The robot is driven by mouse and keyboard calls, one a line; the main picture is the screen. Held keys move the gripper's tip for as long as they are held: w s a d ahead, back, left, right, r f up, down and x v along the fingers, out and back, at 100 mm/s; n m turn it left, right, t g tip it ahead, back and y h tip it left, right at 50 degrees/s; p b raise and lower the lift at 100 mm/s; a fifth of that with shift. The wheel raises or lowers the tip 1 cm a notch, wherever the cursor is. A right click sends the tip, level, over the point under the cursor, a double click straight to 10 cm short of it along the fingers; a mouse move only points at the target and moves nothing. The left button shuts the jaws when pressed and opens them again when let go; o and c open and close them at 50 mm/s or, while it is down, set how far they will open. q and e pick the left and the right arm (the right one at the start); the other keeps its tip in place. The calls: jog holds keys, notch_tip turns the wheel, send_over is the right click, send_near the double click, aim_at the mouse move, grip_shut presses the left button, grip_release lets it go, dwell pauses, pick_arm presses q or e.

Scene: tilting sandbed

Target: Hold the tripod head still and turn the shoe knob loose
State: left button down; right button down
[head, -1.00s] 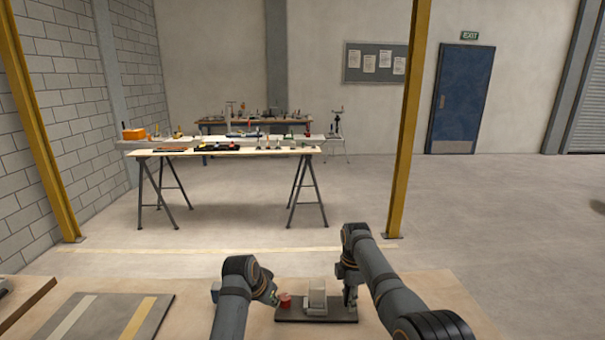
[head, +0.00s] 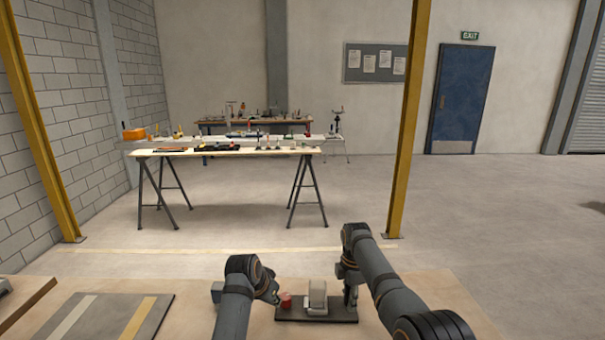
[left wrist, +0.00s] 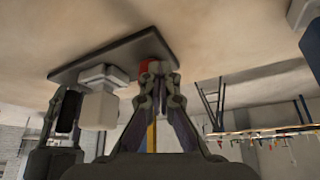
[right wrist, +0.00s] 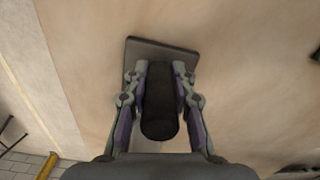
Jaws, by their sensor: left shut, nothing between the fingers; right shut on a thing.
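The tripod head is a pale grey block (head: 317,296) on a dark plate (head: 318,315). A red knob (head: 286,300) is on its left side; I take it for the shoe knob. My left gripper (head: 276,297) is shut and empty, its tips close beside the red knob. In the left wrist view the shut fingers (left wrist: 158,70) partly cover the red knob (left wrist: 146,66), and I cannot tell whether they touch it. My right gripper (right wrist: 160,75) is shut on a black grip (right wrist: 159,115) on the head's right side, with one finger along each flank.
The wooden bench (head: 440,290) is clear to the right of the plate. A dark mat (head: 95,318) with pale and yellow stripes lies at the left. A trestle table (head: 235,152) with several tools stands far off.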

pick_arm(q)
jog(key=shift+w+d, duration=0.1)
jog(key=shift+d, duration=0.15)
jog(key=shift+s+d, duration=0.4)
jog(key=shift+d, duration=0.1)
jog(key=shift+d, duration=0.15)
